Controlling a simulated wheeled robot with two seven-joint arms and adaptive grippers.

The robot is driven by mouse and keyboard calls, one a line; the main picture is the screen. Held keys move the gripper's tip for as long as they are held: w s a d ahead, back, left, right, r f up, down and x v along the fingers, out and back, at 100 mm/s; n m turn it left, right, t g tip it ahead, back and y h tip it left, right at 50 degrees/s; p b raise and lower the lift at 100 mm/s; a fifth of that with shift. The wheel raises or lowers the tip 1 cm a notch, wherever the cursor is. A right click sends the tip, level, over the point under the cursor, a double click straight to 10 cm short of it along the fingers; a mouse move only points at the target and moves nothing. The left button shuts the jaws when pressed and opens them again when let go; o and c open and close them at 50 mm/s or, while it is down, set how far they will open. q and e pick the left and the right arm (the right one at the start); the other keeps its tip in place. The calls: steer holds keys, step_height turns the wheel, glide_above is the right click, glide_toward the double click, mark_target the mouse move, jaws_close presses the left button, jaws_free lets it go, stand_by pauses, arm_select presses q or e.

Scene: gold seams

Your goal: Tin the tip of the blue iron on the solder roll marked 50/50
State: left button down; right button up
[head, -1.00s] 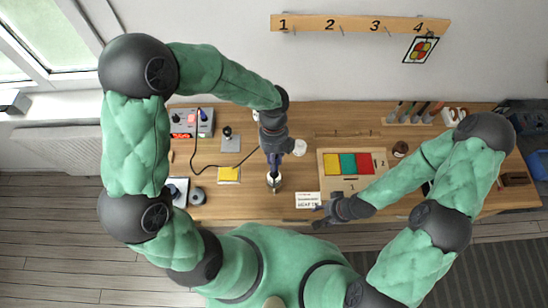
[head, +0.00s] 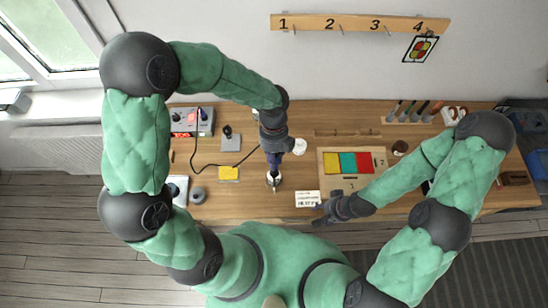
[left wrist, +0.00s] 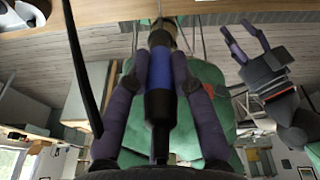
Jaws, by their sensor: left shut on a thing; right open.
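My left gripper (head: 273,166) is shut on the blue iron, a dark handle with a blue band (left wrist: 180,75) between the two fingers in the left wrist view. The iron points down towards a small pale, shiny round thing (head: 274,181) near the table's front edge; whether its tip touches it I cannot tell. A tan round piece shows around the iron's far end in the left wrist view. No 50/50 mark is readable, so I cannot tell which roll bears it. My right gripper (head: 326,214) is open and empty by a white printed card (head: 307,199).
A station box (head: 192,122) with a red display stands at the back left, its black cable crossing the table. A yellow sponge (head: 228,173) and a grey round thing (head: 197,195) lie left. A board with yellow, green and red panels (head: 348,181) lies right. A white round thing (head: 300,147) stands behind.

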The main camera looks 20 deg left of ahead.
arm_select(q)
steer(key=shift+f+b, duration=0.35)
steer(key=shift+f, duration=0.25)
stand_by(0.8)
steer(key=shift+r, duration=0.1)
stand_by(1.1)
